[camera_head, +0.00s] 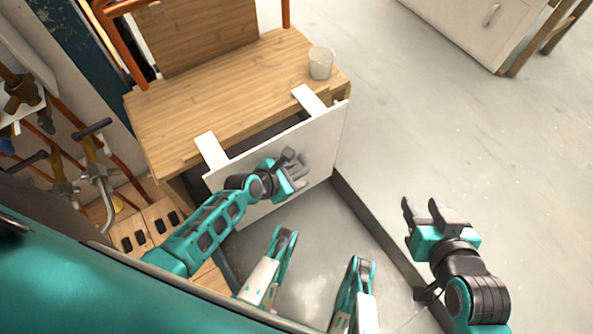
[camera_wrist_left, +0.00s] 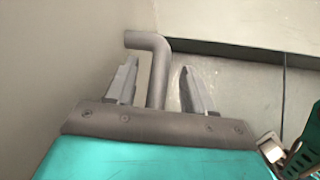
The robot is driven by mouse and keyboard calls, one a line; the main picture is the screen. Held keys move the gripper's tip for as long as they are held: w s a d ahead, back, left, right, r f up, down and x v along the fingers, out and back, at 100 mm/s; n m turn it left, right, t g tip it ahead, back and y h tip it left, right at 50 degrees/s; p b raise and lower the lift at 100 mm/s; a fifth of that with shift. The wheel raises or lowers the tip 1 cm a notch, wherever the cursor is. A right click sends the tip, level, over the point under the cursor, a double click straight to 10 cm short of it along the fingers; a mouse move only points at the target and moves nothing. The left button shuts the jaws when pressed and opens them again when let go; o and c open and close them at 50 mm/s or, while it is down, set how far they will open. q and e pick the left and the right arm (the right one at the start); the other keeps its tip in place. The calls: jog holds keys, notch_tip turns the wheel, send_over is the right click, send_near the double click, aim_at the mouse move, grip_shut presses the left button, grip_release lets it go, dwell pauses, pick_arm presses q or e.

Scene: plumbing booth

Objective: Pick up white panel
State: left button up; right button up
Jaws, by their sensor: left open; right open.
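The white panel (camera_head: 318,148) stands upright against the front of the wooden cabinet, with two white strips (camera_head: 309,99) reaching back over the top. My left gripper (camera_head: 297,170) is open in front of the panel's middle. In the left wrist view the panel (camera_wrist_left: 60,60) fills the left side. A grey bent bar (camera_wrist_left: 157,68), which looks like the panel's handle, lies between the two open fingers. I cannot tell whether either finger touches it. My right gripper (camera_head: 424,210) is open and empty over the floor, to the right and away from the panel.
A clear cup (camera_head: 321,63) stands on the cabinet's wooden top (camera_head: 225,95) near its right corner. Pipes and valves (camera_head: 90,150) crowd the left side. A low dark ledge (camera_head: 372,222) crosses the floor. The floor at the right is free.

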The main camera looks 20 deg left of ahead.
pick_arm(q)
jog(key=shift+w, duration=0.1)
grip_shut()
dwell(0.5)
dwell(0.8)
jog(key=shift+w+r, duration=0.1)
